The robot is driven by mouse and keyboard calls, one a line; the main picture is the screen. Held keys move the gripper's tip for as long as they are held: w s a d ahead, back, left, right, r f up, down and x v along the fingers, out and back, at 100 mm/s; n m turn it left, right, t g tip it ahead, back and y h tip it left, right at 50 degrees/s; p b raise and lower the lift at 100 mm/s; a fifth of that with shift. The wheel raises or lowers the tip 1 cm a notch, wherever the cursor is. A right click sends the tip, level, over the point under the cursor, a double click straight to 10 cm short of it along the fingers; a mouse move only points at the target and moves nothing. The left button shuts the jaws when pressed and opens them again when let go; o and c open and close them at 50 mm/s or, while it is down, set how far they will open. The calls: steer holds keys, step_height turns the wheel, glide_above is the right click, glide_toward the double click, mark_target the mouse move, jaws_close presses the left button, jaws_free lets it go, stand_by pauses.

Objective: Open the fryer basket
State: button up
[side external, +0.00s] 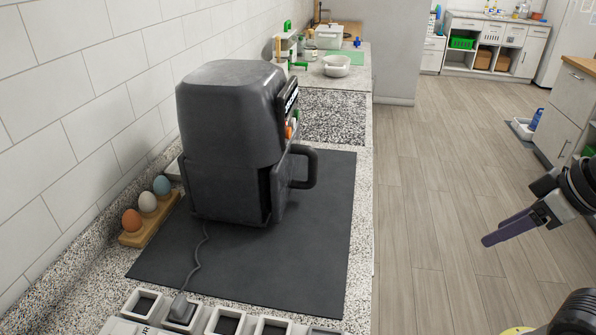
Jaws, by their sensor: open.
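A dark grey air fryer (232,110) stands on a black mat on the counter, by the tiled wall. Its basket (228,190) is the lower part and looks pushed in. The basket's looped black handle (311,168) points right, toward the counter's front edge. My gripper (490,240) is at the right, over the floor, well apart from the handle. It is open and empty, with its fingers pointing left and down; one finger hides most of the other.
The dark mat (310,255) is clear in front of the fryer. A wooden holder with three eggs (148,203) stands at the left by the wall. A power strip (225,322) is at the near edge, with the cord (196,262) running to it. A white pot (336,66) stands farther back.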

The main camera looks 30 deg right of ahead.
mark_target(313, 163)
steer(key=shift+o, duration=0.2)
steer(key=w+d+r+n+t, duration=0.1)
steer(key=w+r+n+t, duration=0.1)
steer(key=w+r+t, duration=0.6)
steer(key=w+r, duration=0.3)
steer(key=w, duration=0.4)
steer(key=shift+w+r+t, duration=0.15)
steer(key=shift+r+t, duration=0.15)
steer(key=shift+r, duration=0.1)
steer(key=w+a+n+t+y, duration=0.1)
steer(key=w+a+n+y, duration=0.25)
steer(key=w, duration=0.25)
steer(key=w+a+n+t+y, duration=0.2)
steer(key=w+n+y, duration=0.2)
steer(key=w, duration=0.2)
steer(key=w+d+f+m+g+y, duration=0.1)
steer(key=d+f, duration=0.1)
steer(key=f, duration=0.8)
steer(key=w+d+f+m+g+y, duration=0.1)
steer(key=d+f+m+y, duration=0.15)
steer(key=f, duration=0.65)
steer(key=shift+n+h, duration=0.4)
steer(key=shift+h, duration=0.1)
steer(key=x, duration=1.3)
steer(key=shift+w+a+f, duration=0.1)
steer(key=shift+a+f, duration=0.05)
jaws_close()
